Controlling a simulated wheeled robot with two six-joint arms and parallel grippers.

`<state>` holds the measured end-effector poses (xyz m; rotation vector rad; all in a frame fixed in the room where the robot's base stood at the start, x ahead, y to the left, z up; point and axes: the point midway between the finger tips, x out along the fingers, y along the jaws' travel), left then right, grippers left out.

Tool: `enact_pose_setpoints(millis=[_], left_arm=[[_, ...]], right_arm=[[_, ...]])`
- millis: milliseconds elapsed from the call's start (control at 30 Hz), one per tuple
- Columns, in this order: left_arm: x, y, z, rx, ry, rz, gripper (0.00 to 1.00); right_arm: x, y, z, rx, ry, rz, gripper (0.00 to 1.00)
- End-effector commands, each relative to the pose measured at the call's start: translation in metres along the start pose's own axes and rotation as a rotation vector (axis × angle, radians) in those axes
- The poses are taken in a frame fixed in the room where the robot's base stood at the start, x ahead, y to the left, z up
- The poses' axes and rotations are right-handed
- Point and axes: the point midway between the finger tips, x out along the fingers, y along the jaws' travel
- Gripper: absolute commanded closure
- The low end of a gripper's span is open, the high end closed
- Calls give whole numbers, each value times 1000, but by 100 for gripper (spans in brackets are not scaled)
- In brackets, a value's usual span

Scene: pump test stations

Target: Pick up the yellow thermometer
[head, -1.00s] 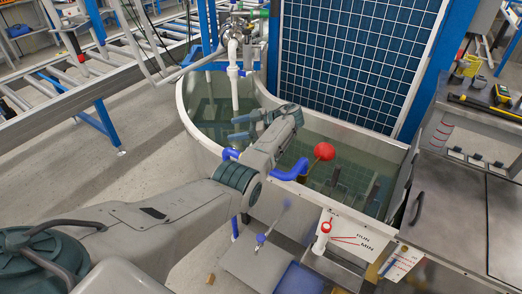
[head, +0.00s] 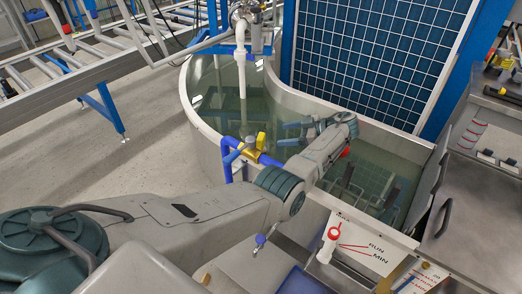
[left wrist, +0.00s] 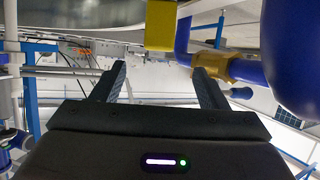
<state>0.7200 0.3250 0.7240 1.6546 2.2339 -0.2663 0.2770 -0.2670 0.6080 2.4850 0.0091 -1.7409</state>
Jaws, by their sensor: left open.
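I cannot make out a yellow thermometer in the current views. My left gripper (head: 286,133) is open and empty over the water tank (head: 203,126), to the right of a brass valve with a yellow handle (head: 259,143) on a blue pipe. In the left wrist view, the open fingers (left wrist: 159,82) show with nothing between them. A yellow block (left wrist: 160,25), which looks like the valve's handle, hangs above them. A brass fitting (left wrist: 215,66) on blue pipe is close to the right finger. My right gripper is not in view.
A blue grid panel (head: 375,55) stands behind the tank. A steel bench (head: 480,205) on the right carries a black-and-yellow tool (head: 503,94). A roller conveyor (head: 60,80) is at the back left.

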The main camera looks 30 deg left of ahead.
Motion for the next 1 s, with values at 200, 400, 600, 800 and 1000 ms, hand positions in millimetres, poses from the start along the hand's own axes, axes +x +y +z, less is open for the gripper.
enact_pose_setpoints(millis=[200, 400, 600, 800, 1000], left_arm=[[14, 0, 1, 0, 2, -2, 33], [46, 0, 1, 0, 1, -2, 33], [60, 0, 2, 0, 1, -1, 33], [84, 1, 1, 1, 2, -3, 33], [107, 1, 3, 0, 1, -1, 33]], right_arm=[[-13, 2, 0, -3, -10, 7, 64], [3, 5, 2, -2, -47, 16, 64], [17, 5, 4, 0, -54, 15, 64], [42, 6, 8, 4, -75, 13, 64], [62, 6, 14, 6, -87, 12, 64]])
